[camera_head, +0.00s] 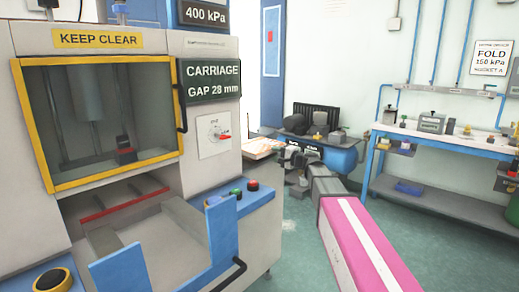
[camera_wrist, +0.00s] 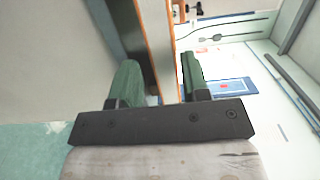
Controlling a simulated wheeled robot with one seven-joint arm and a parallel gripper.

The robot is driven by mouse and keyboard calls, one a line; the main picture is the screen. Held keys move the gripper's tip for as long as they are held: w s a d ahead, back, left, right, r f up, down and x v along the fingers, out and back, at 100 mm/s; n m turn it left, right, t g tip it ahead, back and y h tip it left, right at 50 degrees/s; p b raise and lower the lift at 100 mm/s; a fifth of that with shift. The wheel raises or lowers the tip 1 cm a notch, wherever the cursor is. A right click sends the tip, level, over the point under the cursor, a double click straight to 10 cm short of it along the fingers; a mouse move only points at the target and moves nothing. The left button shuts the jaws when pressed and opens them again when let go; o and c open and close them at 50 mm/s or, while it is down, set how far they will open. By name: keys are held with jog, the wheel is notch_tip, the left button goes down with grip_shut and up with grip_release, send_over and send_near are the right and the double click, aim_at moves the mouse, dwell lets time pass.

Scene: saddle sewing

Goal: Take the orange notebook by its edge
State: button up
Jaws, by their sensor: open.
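In the wrist view, a thin upright thing with orange-brown outer strips and a pale grey middle, which looks like the orange notebook (camera_wrist: 158,48) seen edge-on, stands between the two green fingers of my gripper (camera_wrist: 160,80). The fingers are apart, one on each side of it. I cannot tell whether either finger touches it. In the head view, my gripper (camera_head: 294,158) is small, at the end of my pink and grey arm, near the blue machine in the back. The notebook cannot be made out there.
A large press cabinet (camera_head: 205,45) with a yellow-framed window fills the left. A blue-legged bench (camera_head: 450,140) with small items stands at the right wall. A light surface (camera_head: 262,147) lies just left of my gripper. Green floor between is open.

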aim_at(271, 152)
jog(key=x, duration=0.5)
jog(key=shift+r, duration=0.15)
jog(key=shift+c, duration=0.3)
grip_shut()
